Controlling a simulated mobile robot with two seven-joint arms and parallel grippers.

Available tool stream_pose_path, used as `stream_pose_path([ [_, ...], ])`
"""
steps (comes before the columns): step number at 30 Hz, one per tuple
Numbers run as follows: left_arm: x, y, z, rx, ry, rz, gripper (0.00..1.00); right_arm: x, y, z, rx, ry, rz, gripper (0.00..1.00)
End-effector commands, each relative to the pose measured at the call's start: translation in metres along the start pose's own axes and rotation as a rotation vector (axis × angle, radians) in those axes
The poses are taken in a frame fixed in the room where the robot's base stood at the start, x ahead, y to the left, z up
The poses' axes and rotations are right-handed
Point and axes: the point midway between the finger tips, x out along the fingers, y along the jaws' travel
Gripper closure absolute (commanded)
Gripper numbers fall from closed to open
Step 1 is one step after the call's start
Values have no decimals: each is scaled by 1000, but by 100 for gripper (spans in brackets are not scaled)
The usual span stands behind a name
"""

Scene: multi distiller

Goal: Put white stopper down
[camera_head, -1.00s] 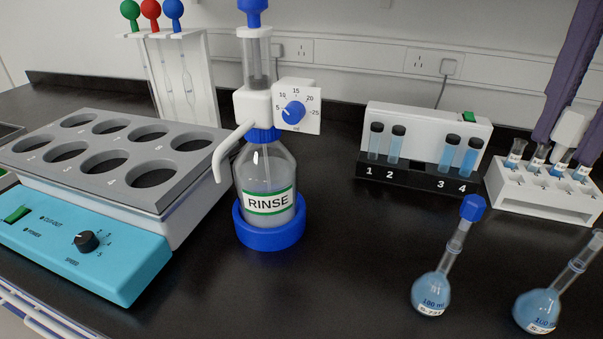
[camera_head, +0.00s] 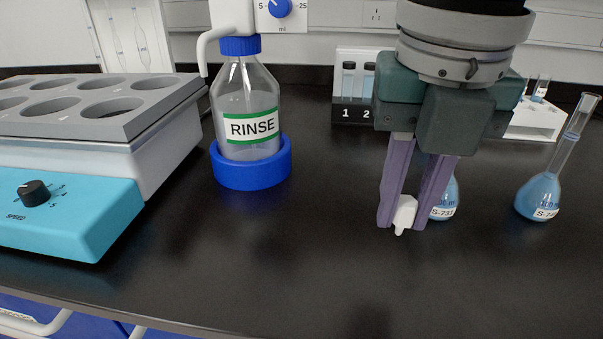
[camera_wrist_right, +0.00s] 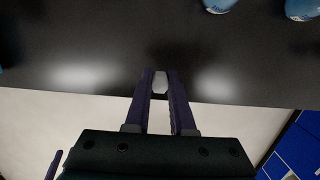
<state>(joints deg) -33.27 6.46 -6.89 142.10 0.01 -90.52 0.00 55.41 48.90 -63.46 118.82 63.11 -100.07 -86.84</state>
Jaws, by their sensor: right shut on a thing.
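My right gripper (camera_head: 403,215) points down over the bench at the right of the head view. It is shut on the small white stopper (camera_head: 404,212), which sits between the purple fingertips with its narrow end pointing down. The stopper appears to be above the black bench top; the exact gap is hard to tell. In the right wrist view the stopper (camera_wrist_right: 160,82) shows between the fingertips (camera_wrist_right: 160,88), near the front edge of the bench. My left gripper is not in view.
A blue-filled flask (camera_head: 446,200) stands partly hidden behind my right gripper. An open flask (camera_head: 541,195) stands farther right. The RINSE bottle (camera_head: 250,105) in its blue base and the turquoise machine (camera_head: 75,215) are at left. The bench's front middle (camera_head: 300,260) is clear.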

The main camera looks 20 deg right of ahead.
Motion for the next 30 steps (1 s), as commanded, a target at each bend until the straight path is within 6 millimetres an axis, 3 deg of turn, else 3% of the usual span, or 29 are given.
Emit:
stream_pose_path([
  [1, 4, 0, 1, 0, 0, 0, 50, 10, -1, -2, -1, 2, -2, 100],
  [8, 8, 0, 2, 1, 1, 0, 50, 27, 0, -4, 1, 2, -1, 100],
  [15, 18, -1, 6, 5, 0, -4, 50, 62, 0, -8, 0, 1, -1, 100],
  [26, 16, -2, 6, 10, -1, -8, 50, 65, 0, -8, 0, 0, 0, 100],
  [27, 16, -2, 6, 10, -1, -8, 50, 65, 0, -8, 0, 0, 0, 76],
  [30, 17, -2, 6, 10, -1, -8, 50, 65, 0, -8, 0, 0, 0, 64],
])
